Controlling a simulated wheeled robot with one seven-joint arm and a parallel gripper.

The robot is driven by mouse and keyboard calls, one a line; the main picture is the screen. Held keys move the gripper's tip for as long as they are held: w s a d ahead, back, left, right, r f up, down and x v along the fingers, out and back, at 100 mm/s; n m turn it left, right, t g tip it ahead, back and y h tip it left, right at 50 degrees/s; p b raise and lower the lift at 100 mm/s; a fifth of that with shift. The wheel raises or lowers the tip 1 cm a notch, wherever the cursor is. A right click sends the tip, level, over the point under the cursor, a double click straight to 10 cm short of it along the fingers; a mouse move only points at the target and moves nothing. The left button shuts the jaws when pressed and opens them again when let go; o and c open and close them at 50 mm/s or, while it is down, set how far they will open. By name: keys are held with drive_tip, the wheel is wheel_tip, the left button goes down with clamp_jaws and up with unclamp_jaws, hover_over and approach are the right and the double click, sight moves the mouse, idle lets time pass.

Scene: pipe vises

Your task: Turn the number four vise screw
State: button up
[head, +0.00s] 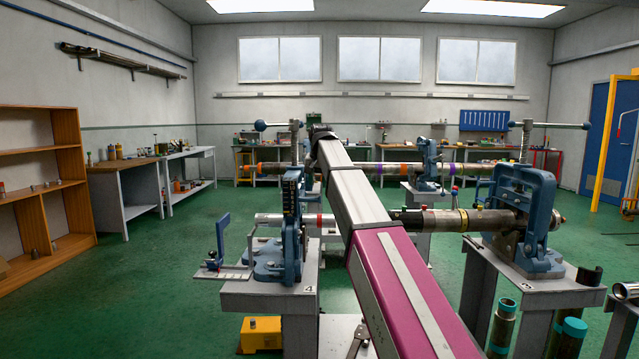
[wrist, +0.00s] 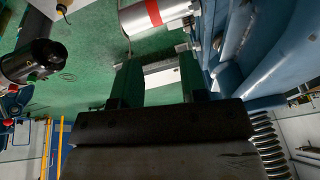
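The number four vise (head: 292,225) is blue and stands on a grey pedestal marked 4 (head: 265,293), left of my arm in the head view. Its upright screw (head: 295,142) rises at the top, with a crossbar ending in a dark ball knob (head: 260,126). In the wrist view, blue vise metal (wrist: 250,50) fills the right side and a threaded screw (wrist: 268,140) shows at lower right. My gripper (wrist: 158,76) has its two dark fingers apart, with nothing held between them. In the head view its fingers are hidden at the far end of my arm, right of the screw.
A pipe with a red band (wrist: 152,14) passes close ahead of the fingers in the wrist view. Vise number three (head: 525,215) stands at right, clamping a dark pipe (head: 450,220). Another blue vise (head: 427,165) stands behind. Green floor (head: 150,270) is clear at left.

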drive_tip(key=shift+d+f, duration=0.1)
drive_tip(key=shift+f, duration=0.2)
drive_tip(key=shift+c, duration=0.3)
drive_tip(key=c, duration=0.6)
drive_tip(key=shift+s+r+n, duration=0.15)
drive_tip(key=shift+r+n, duration=0.1)
drive_tip(key=shift+n, duration=0.05)
clamp_jaws()
drive_tip(key=n+t+y, duration=0.1)
drive_tip(key=n+y, duration=1.3)
drive_tip(key=n, duration=0.2)
approach(277, 125)
drive_tip(key=shift+y, duration=0.3)
drive_tip(key=x, duration=0.7)
drive_tip(key=shift+w+f, duration=0.2)
drive_tip(key=shift+f, duration=0.05)
